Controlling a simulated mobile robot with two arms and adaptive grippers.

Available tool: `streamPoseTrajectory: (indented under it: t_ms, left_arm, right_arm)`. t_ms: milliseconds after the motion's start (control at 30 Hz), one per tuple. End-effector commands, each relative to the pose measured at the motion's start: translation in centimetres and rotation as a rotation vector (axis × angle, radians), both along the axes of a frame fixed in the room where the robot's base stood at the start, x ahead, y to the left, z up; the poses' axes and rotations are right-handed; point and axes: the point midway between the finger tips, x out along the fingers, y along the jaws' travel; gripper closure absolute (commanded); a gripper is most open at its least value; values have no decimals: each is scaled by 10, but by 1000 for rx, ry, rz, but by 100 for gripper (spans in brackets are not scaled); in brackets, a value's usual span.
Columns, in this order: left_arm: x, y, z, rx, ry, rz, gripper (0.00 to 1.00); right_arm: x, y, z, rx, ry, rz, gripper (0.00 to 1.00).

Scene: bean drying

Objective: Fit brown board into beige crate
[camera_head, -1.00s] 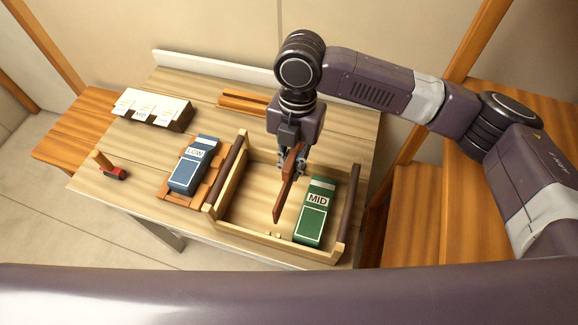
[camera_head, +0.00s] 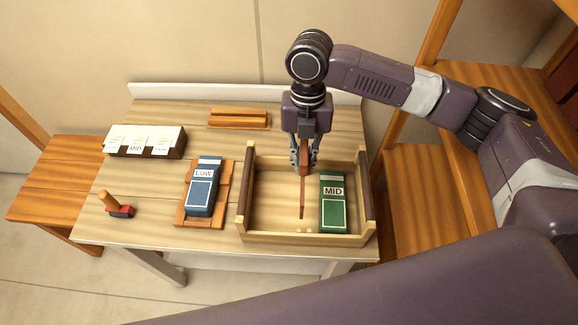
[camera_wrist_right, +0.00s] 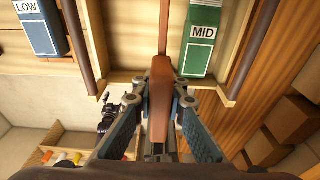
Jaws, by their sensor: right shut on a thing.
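The beige crate (camera_head: 281,238) stands on the table, open at the top, with dark brown bars along its left and right sides. My right gripper (camera_head: 304,163) points down over the crate and is shut on the brown board (camera_head: 302,195). The board is thin and on edge, running front to back between the crate's left side and the green MID pack (camera_head: 333,203). Whether the board touches the crate floor I cannot tell. In the right wrist view the board (camera_wrist_right: 160,85) sits between both fingers. My left gripper is not in view.
The blue LOW pack (camera_head: 203,186) lies on a wooden tray (camera_head: 184,213) left of the crate. A stamp-like tool (camera_head: 118,207) with a red-black base, a card holder (camera_head: 146,142) and a wooden rack (camera_head: 239,119) are on the table. The crate's left half is empty.

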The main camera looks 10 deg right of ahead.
Motion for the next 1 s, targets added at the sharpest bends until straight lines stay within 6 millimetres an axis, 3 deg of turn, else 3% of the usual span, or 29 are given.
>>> streamPoseTrajectory:
  t_ms: [133, 333, 467, 800, 1000]
  left_arm:
    - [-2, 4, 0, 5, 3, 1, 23]
    - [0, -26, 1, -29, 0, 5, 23]
    - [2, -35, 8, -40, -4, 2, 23]
    - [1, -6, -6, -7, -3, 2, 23]
    - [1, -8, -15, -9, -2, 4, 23]
  right_arm:
    - [0, -2, 0, -1, 0, 0, 100]
    - [0, -2, 0, -1, 0, -1, 100]
    - [0, -1, 2, -2, 1, 1, 100]
    - [0, -2, -31, -2, -1, 3, 100]
    - [0, -2, -51, -2, 1, 3, 100]
